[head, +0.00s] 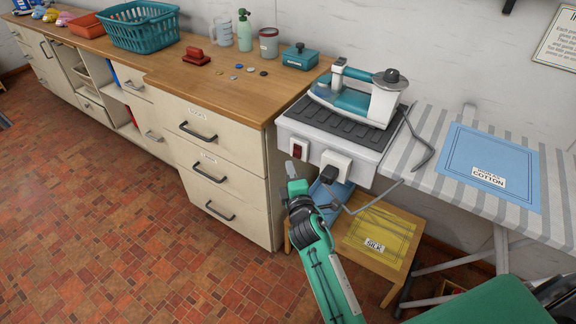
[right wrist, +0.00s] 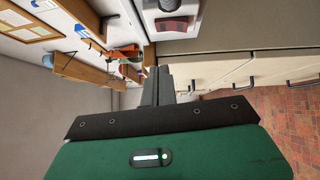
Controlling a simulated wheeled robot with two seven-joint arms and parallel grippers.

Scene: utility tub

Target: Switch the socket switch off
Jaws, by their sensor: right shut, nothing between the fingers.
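The red socket switch (head: 298,150) is on the front face of a white and grey box (head: 352,153), left of a white plug (head: 336,165) with a grey cable. The switch also shows at the top of the right wrist view (right wrist: 172,24). My right gripper (head: 294,174) is just below and in front of the switch, apart from it as far as I can tell. In the right wrist view its fingers (right wrist: 158,86) are together and empty. Whether the switch is on or off is too small to tell. My left gripper is not in view.
A teal and white iron (head: 362,94) stands on the box. A striped ironing board (head: 470,135) with a blue cloth (head: 489,160) lies to the right. A wooden counter (head: 215,78) with drawers is on the left. A low stool with a yellow cloth (head: 379,236) stands below.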

